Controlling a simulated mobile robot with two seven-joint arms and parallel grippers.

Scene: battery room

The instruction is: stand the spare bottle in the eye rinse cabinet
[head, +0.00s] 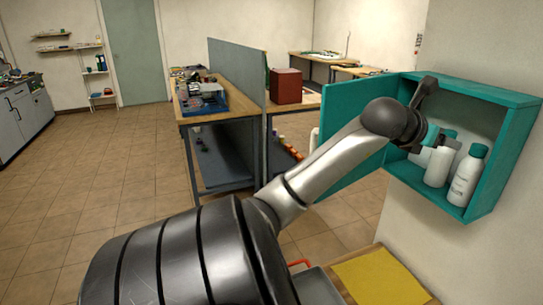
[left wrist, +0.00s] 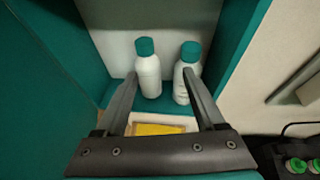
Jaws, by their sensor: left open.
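The teal eye rinse cabinet (head: 513,100) hangs on the right wall with its door (head: 350,109) swung open to the left. White bottles with teal caps stand upright inside: one in front (head: 466,180), one left of it (head: 437,167). Part of another teal cap or bottle shows behind, partly hidden by my gripper. My left gripper (head: 434,140) is at the cabinet's opening, close to the bottles. In the left wrist view its fingers (left wrist: 160,74) are apart, with one bottle (left wrist: 149,76) beyond the gap and another (left wrist: 181,84) by the right finger. I cannot tell which is the spare.
A table with a yellow mat (head: 380,276) is below the cabinet. A workbench (head: 200,118) with a grey divider (head: 237,75) and a dark red box (head: 286,86) stand farther back. The tiled floor at left is clear.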

